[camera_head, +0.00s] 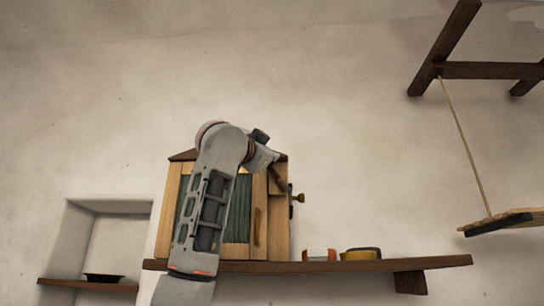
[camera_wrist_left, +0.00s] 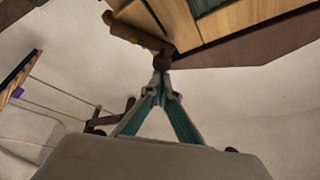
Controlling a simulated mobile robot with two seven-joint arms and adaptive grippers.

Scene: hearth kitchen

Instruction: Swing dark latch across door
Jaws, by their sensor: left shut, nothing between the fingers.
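A small wooden cabinet with a green door panel (camera_head: 243,205) stands on a wall shelf, partly hidden behind my left arm. The dark latch (camera_head: 278,181) is a short brown bar slanting at the cabinet's upper right. In the left wrist view the latch (camera_wrist_left: 136,35) lies against the pale wood at the top. My left gripper (camera_head: 274,157) is at the cabinet's upper right corner. In the wrist view its fingertips (camera_wrist_left: 161,74) are together and empty, close to the latch's dark end; I cannot tell whether they touch it.
A brass-coloured knob (camera_head: 298,198) sticks out at the cabinet's right side. The dark shelf (camera_head: 430,262) carries a white-and-orange item (camera_head: 318,255) and a yellow dish (camera_head: 358,254). A wall niche (camera_head: 120,240) is at left. A hanging board (camera_head: 505,222) is at far right.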

